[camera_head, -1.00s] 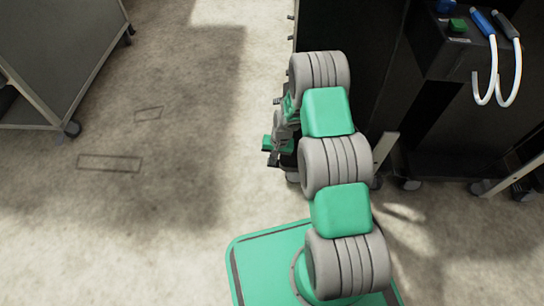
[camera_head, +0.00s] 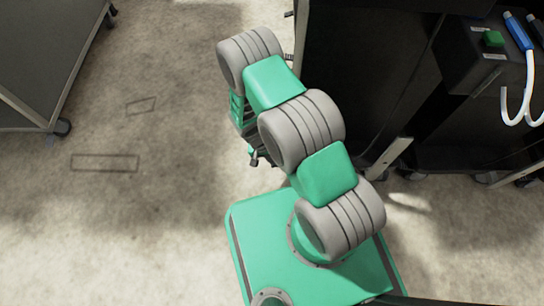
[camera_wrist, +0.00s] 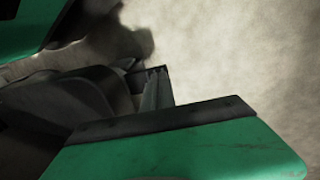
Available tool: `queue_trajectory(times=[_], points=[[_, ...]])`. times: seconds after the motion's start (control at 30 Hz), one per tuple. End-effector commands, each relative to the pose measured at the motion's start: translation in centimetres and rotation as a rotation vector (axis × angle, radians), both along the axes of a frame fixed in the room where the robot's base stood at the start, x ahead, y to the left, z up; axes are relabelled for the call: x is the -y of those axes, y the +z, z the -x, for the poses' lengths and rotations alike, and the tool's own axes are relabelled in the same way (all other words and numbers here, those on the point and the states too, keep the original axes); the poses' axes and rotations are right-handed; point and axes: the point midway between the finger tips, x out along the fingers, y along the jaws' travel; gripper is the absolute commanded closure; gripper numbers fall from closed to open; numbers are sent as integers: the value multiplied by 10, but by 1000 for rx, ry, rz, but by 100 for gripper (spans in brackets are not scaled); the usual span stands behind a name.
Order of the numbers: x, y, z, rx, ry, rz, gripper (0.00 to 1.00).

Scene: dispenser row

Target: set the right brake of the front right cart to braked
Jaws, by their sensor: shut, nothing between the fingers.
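I cannot tell whether this is the front right cart. My gripper (camera_wrist: 158,76) shows in the wrist view between green housing parts. It is shut and empty, over pale floor. In the head view it is mostly hidden by my arm; only a small dark part shows below the forearm, apart from the grey cart.
A tall dark unit (camera_head: 365,75) stands close to the right of my arm. A box with a green button (camera_head: 493,38) and a blue-handled white hose (camera_head: 520,35) is at the upper right. The floor (camera_head: 170,130) between the grey cart and my arm is clear.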

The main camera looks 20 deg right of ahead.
Motion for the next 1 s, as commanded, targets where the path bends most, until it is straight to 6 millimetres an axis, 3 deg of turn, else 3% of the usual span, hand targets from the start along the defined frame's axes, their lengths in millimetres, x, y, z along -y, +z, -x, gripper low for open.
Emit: queue_trajectory(times=[0.3,0.67,0.77,1.0], points=[[0,16,-1,1,-1,-2,100],[0,17,-1,1,0,-2,100],[-2,27,-1,1,-1,-3,100],[-13,78,-6,4,-3,-3,100]])
